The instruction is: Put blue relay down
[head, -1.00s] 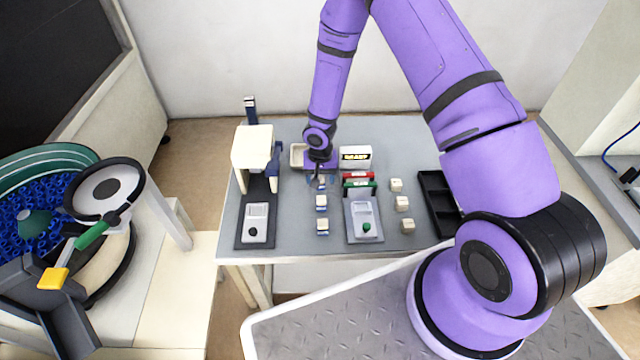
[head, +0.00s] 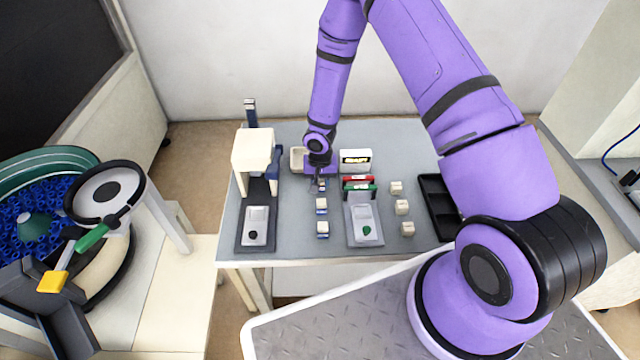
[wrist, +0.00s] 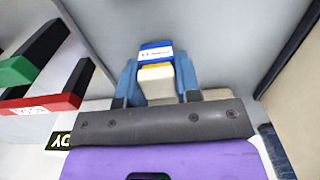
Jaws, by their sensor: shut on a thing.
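My gripper (wrist: 158,82) is shut on a blue relay (wrist: 156,56), a small block with a cream body, a yellow band and a blue face with a white label. The blue fingers stand on both sides of it in the wrist view. In the head view my gripper (head: 319,184) is low over the table, at the far end of a row of relays. The held relay is small and partly hidden there, and I cannot tell whether it touches the table. Two similar relays stand nearer in the row, a middle one (head: 321,205) and a near one (head: 322,229).
A cream-and-blue press (head: 252,150) stands left of the row. A grey fixture with a green button (head: 366,231) and red and green bars (head: 360,182) are to the right. Several cream blocks (head: 402,207) and a black tray (head: 437,200) lie farther right.

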